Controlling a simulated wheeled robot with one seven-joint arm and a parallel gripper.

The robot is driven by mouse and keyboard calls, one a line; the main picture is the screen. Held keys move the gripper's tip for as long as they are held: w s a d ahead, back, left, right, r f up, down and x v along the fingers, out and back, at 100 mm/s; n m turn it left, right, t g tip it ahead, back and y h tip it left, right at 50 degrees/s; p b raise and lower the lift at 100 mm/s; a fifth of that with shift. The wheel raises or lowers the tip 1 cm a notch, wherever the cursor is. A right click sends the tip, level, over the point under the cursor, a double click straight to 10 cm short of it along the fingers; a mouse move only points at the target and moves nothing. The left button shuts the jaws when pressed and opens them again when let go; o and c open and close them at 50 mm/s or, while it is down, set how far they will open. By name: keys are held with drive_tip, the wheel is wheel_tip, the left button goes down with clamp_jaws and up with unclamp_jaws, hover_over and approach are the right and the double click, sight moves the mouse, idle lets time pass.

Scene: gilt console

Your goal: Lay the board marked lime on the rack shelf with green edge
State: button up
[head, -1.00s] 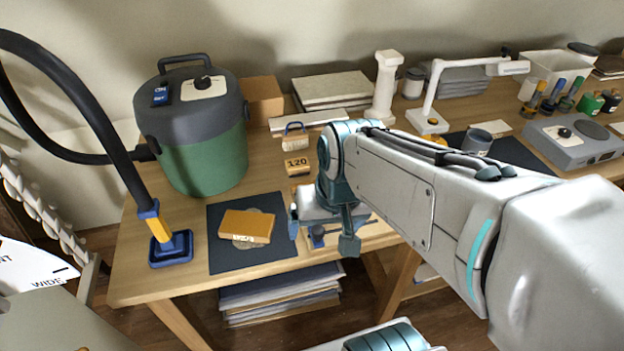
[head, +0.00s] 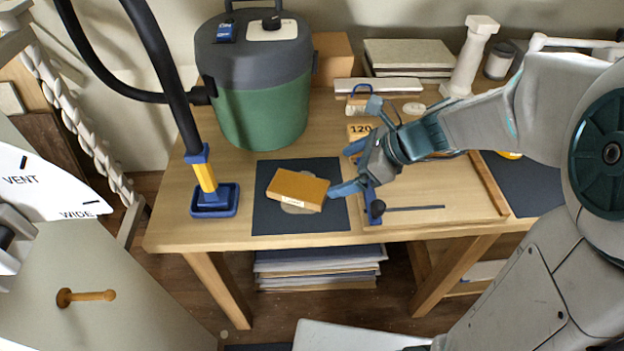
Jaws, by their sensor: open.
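I cannot make out a board marked lime or a rack shelf with a green edge in the head view. My gripper (head: 344,169) is open and empty over the front of the table, its blue fingers pointing left. Just left of it, an orange-brown block (head: 296,185) with a small white label lies tilted over a round grey disc on a dark mat (head: 270,224). The label is too small to read. My fingers are apart from the block. Flat boards (head: 320,268) are stacked under the table, with no readable marking.
A green and grey vacuum canister (head: 262,105) stands left on the wooden table (head: 195,232), its blue-footed nozzle (head: 214,199) in front. Pale slabs (head: 405,55) and a white pillar (head: 470,55) stand behind. A wooden tray (head: 450,190) is right of my gripper.

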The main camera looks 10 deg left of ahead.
drive_tip(key=b, duration=0.1)
approach(299, 186)
drive_tip(key=shift+s+a+f, duration=0.15)
drive_tip(key=shift+a+f, duration=0.55)
drive_tip(key=shift+f, duration=0.35)
drive_tip(key=shift+w+b+x, duration=0.2)
drive_tip(key=shift+b+x, duration=0.3)
drive_tip(key=shift+x, duration=2.65)
drive_tip(key=shift+a+r, duration=0.15)
drive_tip(key=c, duration=1.2)
drive_tip(key=shift+r, duration=0.1)
